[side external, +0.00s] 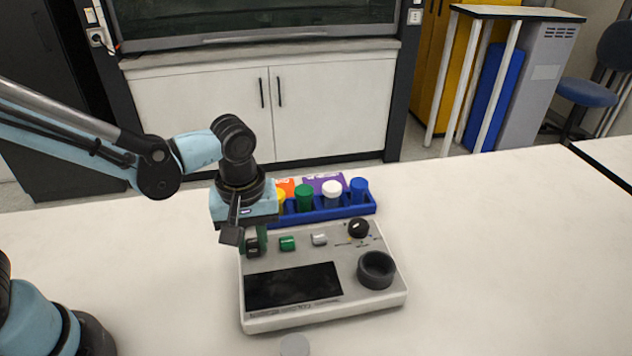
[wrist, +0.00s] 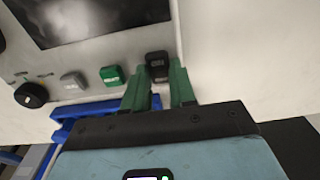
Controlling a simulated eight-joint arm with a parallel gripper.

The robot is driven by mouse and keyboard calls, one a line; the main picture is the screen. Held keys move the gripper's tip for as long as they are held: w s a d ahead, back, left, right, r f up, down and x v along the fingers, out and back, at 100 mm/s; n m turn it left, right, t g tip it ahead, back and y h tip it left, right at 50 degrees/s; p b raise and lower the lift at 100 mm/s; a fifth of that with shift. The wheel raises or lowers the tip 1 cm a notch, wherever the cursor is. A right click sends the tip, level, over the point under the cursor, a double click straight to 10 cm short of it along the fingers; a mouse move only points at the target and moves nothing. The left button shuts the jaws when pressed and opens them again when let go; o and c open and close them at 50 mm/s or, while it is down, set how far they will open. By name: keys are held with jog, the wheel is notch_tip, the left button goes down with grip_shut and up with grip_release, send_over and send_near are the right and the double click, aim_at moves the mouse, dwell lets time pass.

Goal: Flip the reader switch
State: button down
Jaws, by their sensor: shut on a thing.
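The reader (side external: 325,311) is a pale grey box with a dark screen (side external: 292,287), standing on the white table. Its black rocker switch (side external: 252,247) is at the far left of the control row. It also shows in the wrist view (wrist: 156,62). My gripper (side external: 257,240) points down over this switch. In the wrist view its green fingers (wrist: 159,82) stand on either side of the switch, shut on it. The fingers are partly hidden in the side view. I cannot read the switch's position.
A green button (side external: 287,243), a grey button (side external: 319,239) and a black knob (side external: 358,229) sit right of the switch. A dark round well (side external: 376,269) is at the reader's right. A blue rack (side external: 330,213) with several coloured-cap vials stands behind. The table's right side is clear.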

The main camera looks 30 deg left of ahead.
aim_at(253, 251)
dwell(0.3)
jog(key=c, duration=0.9)
grip_release()
jog(key=shift+r, duration=0.15)
jog(key=r, duration=0.8)
jog(key=s+d+r, duration=0.1)
jog(key=r, duration=0.2)
jog(key=shift+r, duration=0.4)
